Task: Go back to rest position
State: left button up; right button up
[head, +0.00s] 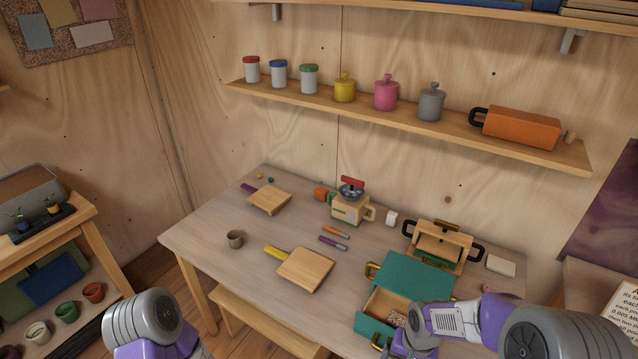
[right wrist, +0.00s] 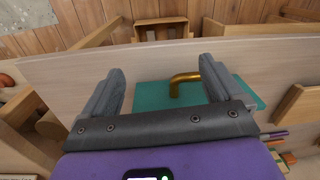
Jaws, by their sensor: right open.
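My right gripper (right wrist: 164,78) is open, with its two fingers spread apart and nothing held between them. In the right wrist view a gold handle (right wrist: 186,78) on a teal surface (right wrist: 235,82) shows between and beyond the fingers. In the head view my right arm comes in at the bottom right and its hand is by the front of the teal box (head: 418,277), beside its pulled-out drawer (head: 372,327). The fingertips are hard to make out there. My left arm shows at the bottom left, but its gripper is out of view.
The drawer holds small pale bits (head: 397,318). A shelf (head: 410,118) holds jars above. The table's front left is clear.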

jog(key=s+a+f+y, duration=0.1)
jog(key=s+a+f, duration=0.2)
jog(key=f, duration=0.3)
jog(key=s+a+f+n+y, duration=0.1)
jog(key=s+a+f, duration=0.3)
jog(key=f, duration=0.2)
jog(key=s+a+f+n+y, duration=0.1)
jog(key=s+a+f, duration=0.2)
jog(key=f, duration=0.3)
jog(key=shift+s+a+t+y, duration=0.2)
jog(key=shift+s+t+y, duration=0.05)
jog(key=shift+t+y, duration=0.05)
